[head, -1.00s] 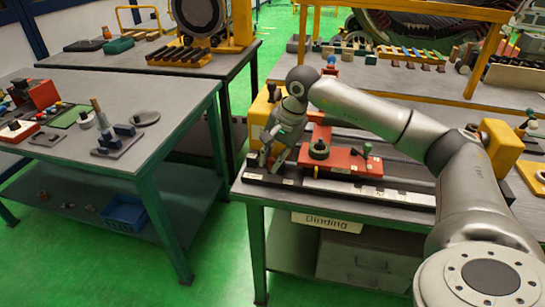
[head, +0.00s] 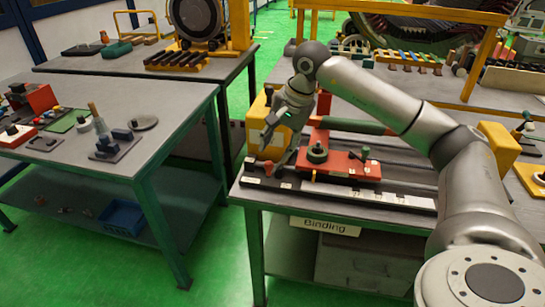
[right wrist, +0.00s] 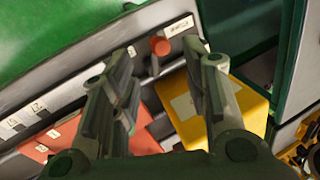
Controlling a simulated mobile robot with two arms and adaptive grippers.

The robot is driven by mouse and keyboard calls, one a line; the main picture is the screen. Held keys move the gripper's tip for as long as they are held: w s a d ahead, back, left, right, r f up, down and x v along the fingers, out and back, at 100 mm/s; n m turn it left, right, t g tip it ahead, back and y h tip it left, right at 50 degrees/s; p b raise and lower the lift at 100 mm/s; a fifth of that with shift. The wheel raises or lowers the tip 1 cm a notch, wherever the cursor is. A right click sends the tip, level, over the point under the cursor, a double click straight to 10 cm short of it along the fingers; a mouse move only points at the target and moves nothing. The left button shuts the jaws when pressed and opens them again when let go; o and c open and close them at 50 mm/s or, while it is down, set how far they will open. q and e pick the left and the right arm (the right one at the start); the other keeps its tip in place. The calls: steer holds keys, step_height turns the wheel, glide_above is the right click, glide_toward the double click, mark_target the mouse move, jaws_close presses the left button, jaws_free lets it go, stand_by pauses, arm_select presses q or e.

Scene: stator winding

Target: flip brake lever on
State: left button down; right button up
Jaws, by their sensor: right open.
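A small lever with a red knob (right wrist: 160,46) stands on the dark base strip, beside a white label with unreadable print. In the right wrist view it lies between and just beyond my fingertips. In the head view the red knob (head: 268,168) shows at the left front of the binding bench, below my fingers. My right gripper (head: 277,147) is open and empty, pointing down over that corner; its spread fingers also show in the right wrist view (right wrist: 167,72). I cannot tell whether a finger touches the lever. My left gripper is out of view.
A "Binding" sign (head: 325,226) hangs on the bench front. Another bench with parts (head: 165,150) stands left, across a green floor gap.

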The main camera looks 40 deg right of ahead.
steer(key=v, duration=0.6)
stand_by(0.4)
